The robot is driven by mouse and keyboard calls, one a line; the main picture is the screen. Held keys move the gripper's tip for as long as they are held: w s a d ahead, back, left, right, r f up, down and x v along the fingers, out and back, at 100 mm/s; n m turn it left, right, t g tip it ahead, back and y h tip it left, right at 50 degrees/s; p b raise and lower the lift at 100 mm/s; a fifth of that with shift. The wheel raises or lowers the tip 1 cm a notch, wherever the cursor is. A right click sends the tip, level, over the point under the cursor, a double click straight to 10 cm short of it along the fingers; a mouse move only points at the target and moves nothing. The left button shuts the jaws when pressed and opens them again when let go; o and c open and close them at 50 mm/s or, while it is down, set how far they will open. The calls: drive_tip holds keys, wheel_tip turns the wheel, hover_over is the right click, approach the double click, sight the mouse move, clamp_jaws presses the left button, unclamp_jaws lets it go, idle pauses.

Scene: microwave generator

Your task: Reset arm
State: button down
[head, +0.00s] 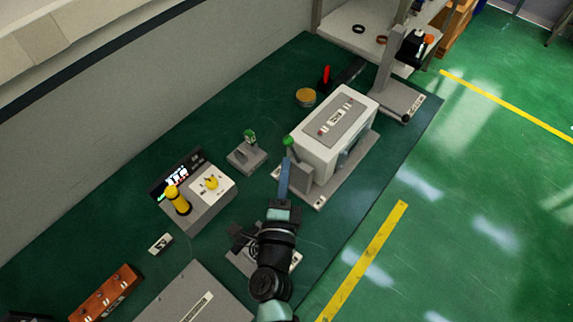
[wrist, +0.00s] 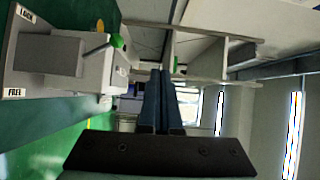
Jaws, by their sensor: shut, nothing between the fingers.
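My arm reaches up from the bottom of the head view. My gripper (head: 284,165) is in front of the left end of the grey-white box device (head: 320,152). In the wrist view my gripper (wrist: 160,73) has its two blue fingers pressed together with nothing between them. In the wrist view the fingers point toward a shelf frame and wall, and a lever with a green knob (wrist: 117,41) is to their left, apart from them. The same green knob (head: 288,141) shows near my fingertips in the head view. The wrist view shows labels reading LOCK and FREE.
A control box (head: 205,200) with a yellow handle and yellow knob stands to the left. A small block with a green top (head: 248,152) is behind it. A shelf (head: 350,30) stands at the back. The green floor (head: 450,230) on the right is open.

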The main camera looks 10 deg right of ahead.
idle(0.3)
drive_tip(key=w+a+r+n+t+y+b, duration=0.2)
drive_tip(key=a+r+n, duration=0.15)
drive_tip(key=r, duration=0.55)
drive_tip(key=w+a+r+n+t+y+b, duration=0.1)
drive_tip(key=w+a+r+n+t+y, duration=0.15)
drive_tip(key=r+n, duration=0.45)
drive_tip(key=w+a+r+n+t+y+b, duration=0.2)
drive_tip(key=r, duration=0.8)
drive_tip(key=s+r+n+t+b, duration=0.2)
drive_tip(key=s+r+n, duration=0.2)
drive_tip(key=s+r, duration=0.3)
drive_tip(key=s+r+n+t+b, duration=0.2)
drive_tip(key=s+r+n, duration=0.3)
drive_tip(key=r, duration=1)
drive_tip(key=s+h+b, duration=0.1)
drive_tip(key=s, duration=0.2)
drive_tip(key=shift+d+r, duration=0.3)
drive_tip(key=shift+d, duration=0.05)
